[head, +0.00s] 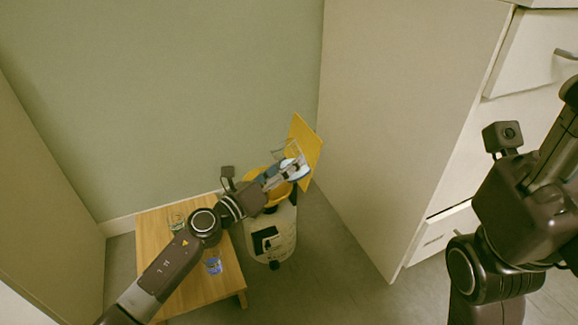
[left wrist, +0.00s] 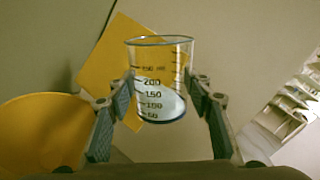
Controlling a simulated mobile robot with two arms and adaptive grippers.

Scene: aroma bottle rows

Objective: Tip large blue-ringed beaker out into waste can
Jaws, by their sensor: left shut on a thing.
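My left gripper (head: 290,170) is shut on the large beaker (head: 284,149), holding it in the air at the waste can. In the left wrist view the clear beaker (left wrist: 160,72) sits between the two finger pads, with dark graduation marks and a bluish base. A pale area with a slanted edge shows in its lower part; I cannot tell whether it is liquid. The waste can (head: 284,222) is cream with a yellow rim, and its yellow lid (head: 310,154) stands open behind the beaker. The can's yellow rim (left wrist: 40,135) is at the left in the wrist view.
A low wooden table (head: 155,232) stands left of the can, partly under my left arm. It bears a clear glass vessel (head: 177,221) and a blue-marked one (head: 213,266). A tall cabinet side (head: 400,120) closes off the right. My right arm is at the right edge, its fingers out of sight.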

